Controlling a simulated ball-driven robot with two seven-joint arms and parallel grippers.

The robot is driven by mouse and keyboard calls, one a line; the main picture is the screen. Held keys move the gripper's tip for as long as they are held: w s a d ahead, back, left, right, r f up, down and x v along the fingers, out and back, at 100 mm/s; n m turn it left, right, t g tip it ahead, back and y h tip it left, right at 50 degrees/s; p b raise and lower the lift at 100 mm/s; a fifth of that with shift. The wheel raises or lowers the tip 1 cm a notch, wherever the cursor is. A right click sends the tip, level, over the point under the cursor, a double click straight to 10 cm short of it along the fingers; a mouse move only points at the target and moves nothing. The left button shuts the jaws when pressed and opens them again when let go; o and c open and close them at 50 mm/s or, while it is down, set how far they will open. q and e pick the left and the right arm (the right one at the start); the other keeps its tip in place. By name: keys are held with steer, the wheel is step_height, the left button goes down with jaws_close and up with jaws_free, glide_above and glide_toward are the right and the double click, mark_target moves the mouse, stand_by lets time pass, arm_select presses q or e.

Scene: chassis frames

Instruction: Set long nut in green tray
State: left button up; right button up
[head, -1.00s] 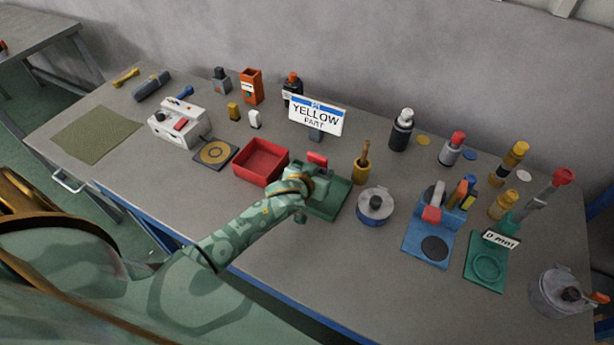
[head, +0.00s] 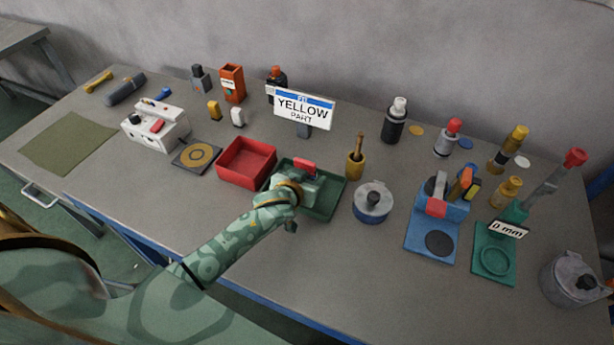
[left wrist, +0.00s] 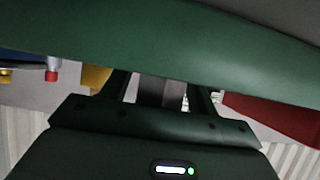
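The green tray (head: 327,202) lies on the bench in the head view, right of the red tray. My left gripper (head: 302,182) is over its left part and hides much of the inside. In the left wrist view a broad dark green band crosses the top, probably the tray's wall. There the two fingers of my left gripper (left wrist: 162,95) stand apart. A dark grey patch shows between them, with slim light gaps at its sides; I cannot tell whether it is the long nut. I cannot make out the long nut in the head view. My right gripper is not in view.
The red tray (head: 247,162) is close on the left. The "YELLOW PART" sign (head: 304,108) stands behind.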

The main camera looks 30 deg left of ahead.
arm_select(q)
steer(key=shift+r, duration=0.15)
steer(key=shift+s+r, duration=0.2)
steer(key=p+v, duration=0.3)
steer(key=v, duration=0.8)
steer(key=shift+s, duration=0.3)
